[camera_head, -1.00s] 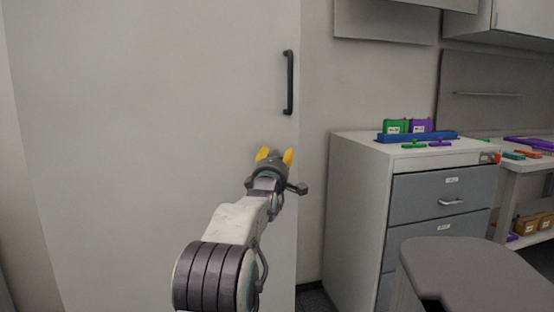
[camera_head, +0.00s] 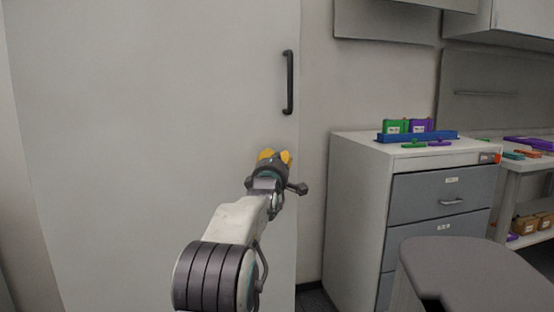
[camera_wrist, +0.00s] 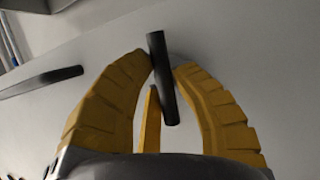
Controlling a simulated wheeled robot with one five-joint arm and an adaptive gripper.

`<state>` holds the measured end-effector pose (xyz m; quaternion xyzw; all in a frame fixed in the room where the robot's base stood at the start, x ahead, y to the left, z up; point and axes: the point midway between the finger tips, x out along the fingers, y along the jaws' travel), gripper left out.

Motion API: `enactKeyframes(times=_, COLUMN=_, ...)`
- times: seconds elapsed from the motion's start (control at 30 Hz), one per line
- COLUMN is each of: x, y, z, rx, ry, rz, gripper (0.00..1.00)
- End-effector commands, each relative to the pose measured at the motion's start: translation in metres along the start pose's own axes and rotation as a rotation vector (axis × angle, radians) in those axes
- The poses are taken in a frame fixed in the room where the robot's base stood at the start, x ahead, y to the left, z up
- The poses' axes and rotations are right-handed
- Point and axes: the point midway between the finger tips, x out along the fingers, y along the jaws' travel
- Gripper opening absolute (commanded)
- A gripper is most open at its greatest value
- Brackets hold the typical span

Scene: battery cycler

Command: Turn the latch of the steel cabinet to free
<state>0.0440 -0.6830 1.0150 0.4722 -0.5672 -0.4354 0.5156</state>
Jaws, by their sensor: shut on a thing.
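The steel cabinet (camera_head: 150,110) is a tall pale grey door filling the left of the head view. Its latch (camera_wrist: 161,72) is a short dark bar in the middle of the wrist view, standing slightly tilted there. My gripper (camera_head: 274,156) is at the cabinet door, below the door handle. In the wrist view, its yellow fingers (camera_wrist: 164,68) are closed in on the latch from both sides, with a third narrow yellow piece beside the bar's lower end. In the head view the latch is hidden by my gripper.
A black vertical handle (camera_head: 288,82) is on the door above my gripper; it also shows in the wrist view (camera_wrist: 40,82). A grey drawer unit (camera_head: 358,190) stands right of the cabinet with a blue rack (camera_head: 418,137) on top. A grey seat-like surface (camera_head: 465,268) is at front right.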

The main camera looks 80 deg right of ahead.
Motion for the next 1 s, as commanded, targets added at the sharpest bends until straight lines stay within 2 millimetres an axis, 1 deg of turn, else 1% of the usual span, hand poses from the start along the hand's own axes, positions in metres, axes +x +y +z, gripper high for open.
enactKeyframes(times=0.2, x=0.0003, y=0.0005, z=0.0018, rx=0.1, ry=-0.008, rz=-0.041, gripper=0.0)
enactKeyframes(times=0.47, x=0.0003, y=0.0003, z=0.0023, rx=0.109, ry=-0.01, rz=-0.045, gripper=0.0)
enactKeyframes(times=0.5, x=0.0003, y=0.0004, z=0.0024, rx=0.108, ry=-0.01, rz=-0.045, gripper=0.24)
enactKeyframes(times=0.8, x=0.0002, y=0.0004, z=0.0023, rx=0.107, ry=-0.01, rz=-0.045, gripper=0.51)
enactKeyframes(times=0.83, x=0.0002, y=0.0004, z=0.0022, rx=0.107, ry=-0.01, rz=-0.045, gripper=0.53)
enactKeyframes(times=1.0, x=0.0002, y=0.0004, z=0.0021, rx=0.107, ry=-0.01, rz=-0.045, gripper=0.53)
